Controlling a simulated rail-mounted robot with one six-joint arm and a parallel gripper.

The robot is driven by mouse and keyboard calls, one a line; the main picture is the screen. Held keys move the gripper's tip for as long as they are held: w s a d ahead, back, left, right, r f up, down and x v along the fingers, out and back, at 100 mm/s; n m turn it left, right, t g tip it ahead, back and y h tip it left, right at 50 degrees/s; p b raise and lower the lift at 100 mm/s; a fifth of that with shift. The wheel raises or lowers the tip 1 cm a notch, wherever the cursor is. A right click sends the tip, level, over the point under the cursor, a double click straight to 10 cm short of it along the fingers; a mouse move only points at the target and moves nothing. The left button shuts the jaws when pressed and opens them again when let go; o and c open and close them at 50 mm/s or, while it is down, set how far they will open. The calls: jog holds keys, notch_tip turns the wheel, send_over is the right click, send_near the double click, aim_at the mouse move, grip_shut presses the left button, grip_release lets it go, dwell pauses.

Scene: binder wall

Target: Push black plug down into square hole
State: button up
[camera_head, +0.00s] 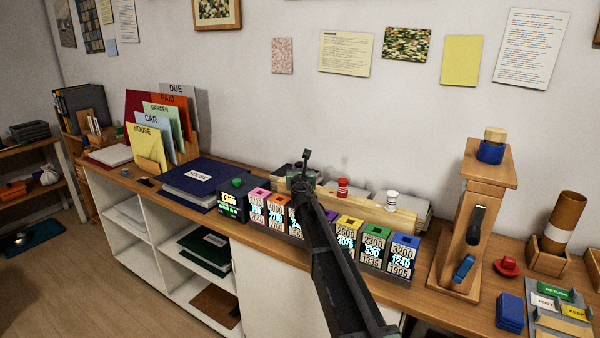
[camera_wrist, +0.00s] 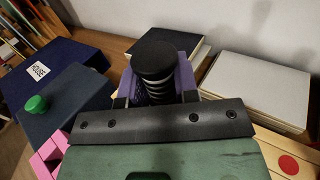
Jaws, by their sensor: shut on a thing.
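The black plug (camera_wrist: 156,62) stands between my two fingers in the wrist view, its round black cap on top and a ridged, ringed shaft below. My gripper (camera_wrist: 155,97) is shut on it.
The wooden rail (camera_head: 376,212) behind the blocks carries a red plug (camera_head: 342,188) and a white plug (camera_head: 391,200). A dark box with a green knob (camera_wrist: 37,104) and a blue HOUSE binder (camera_head: 196,179) are left. A wooden stand (camera_head: 470,215) is right.

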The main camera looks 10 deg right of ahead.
jog(key=shift+f+b, duration=0.5)
jog(key=shift+f, duration=0.15)
jog(key=shift+s+f+b, duration=0.2)
jog(key=shift+s+b, duration=0.1)
jog(key=shift+b, duration=0.1)
notch_tip(320, 180, up, 3)
jog(key=p, duration=0.3)
jog(key=shift+w, duration=0.15)
jog(key=shift+w+f, duration=0.1)
jog(key=shift+f, duration=0.05)
notch_tip(320, 180, up, 8)
jog(key=p, duration=0.8)
notch_tip(320, 180, down, 9)
jog(key=b, duration=0.8)
jog(key=shift+w+b, duration=0.1)
jog(key=shift+b, duration=0.25)
